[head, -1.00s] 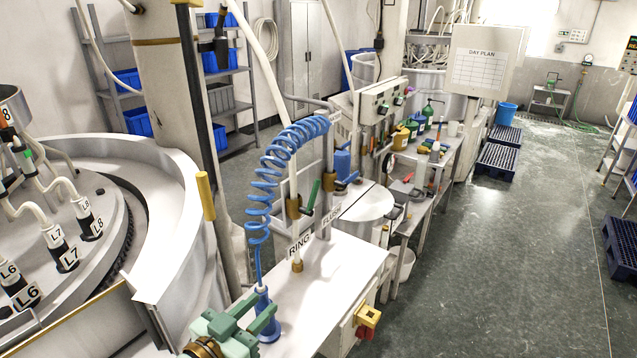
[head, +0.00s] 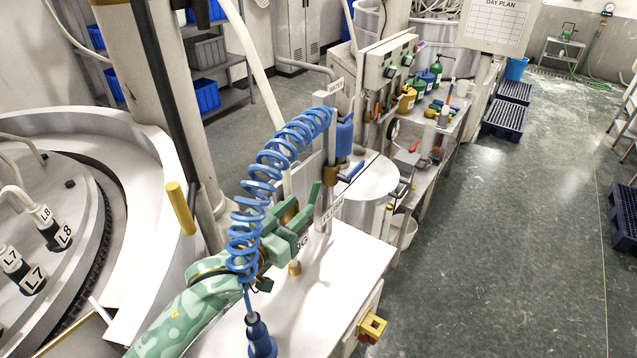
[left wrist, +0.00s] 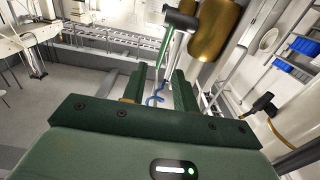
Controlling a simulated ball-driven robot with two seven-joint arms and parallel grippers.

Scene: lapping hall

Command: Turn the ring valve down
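The ring valve has a green lever (head: 315,193) and a brass body (head: 287,210) on an upright pipe above the white cabinet top. In the head view the lever points up and right, and my gripper and the blue coil partly hide the valve. My left gripper (head: 294,236) is at the valve, just below the lever. In the left wrist view the lever (left wrist: 168,45) runs from a dark hub beside the brass body (left wrist: 215,30) towards the gap of my gripper (left wrist: 158,88). The fingers are apart; contact with the lever cannot be told. My right gripper is out of view.
A blue coiled hose (head: 262,185) hangs in front of my left wrist. A second valve with a blue lever (head: 352,172) stands close behind. The round lapping machine (head: 130,190) and a yellow-topped post (head: 180,207) are at left. The aisle floor (head: 480,250) is clear.

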